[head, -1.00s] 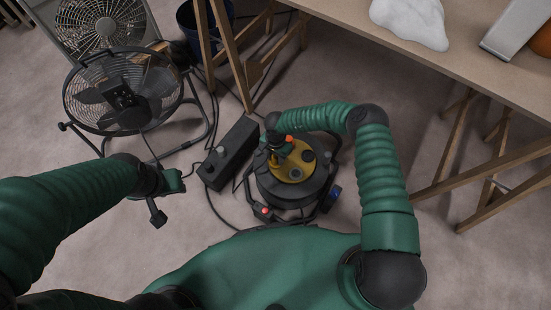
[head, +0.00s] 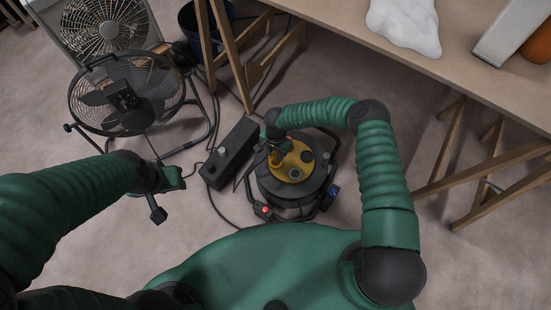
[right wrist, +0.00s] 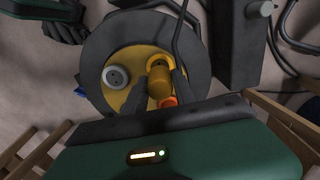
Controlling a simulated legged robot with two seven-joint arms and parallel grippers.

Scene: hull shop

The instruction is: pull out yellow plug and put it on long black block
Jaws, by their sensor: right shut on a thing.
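The yellow plug (right wrist: 159,80) is between the two dark fingers of my right gripper (right wrist: 161,86), which is shut on it. It is at the yellow face of the cable reel (right wrist: 116,98); I cannot tell whether it is still seated. In the head view the plug (head: 275,160) shows at the left part of the reel's face, below my right gripper (head: 272,150). The long black block (head: 237,147) lies on the floor just left of the reel, with a grey plug (head: 220,153) on it. My left gripper (head: 172,180) hangs left of the block; its fingers are unclear.
A fan (head: 126,98) stands at the upper left, before a second fan. A wooden table (head: 470,75) on trestles is at the upper right. Black cables run over the floor around the block. Another grey plug (right wrist: 116,76) sits on the reel's face.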

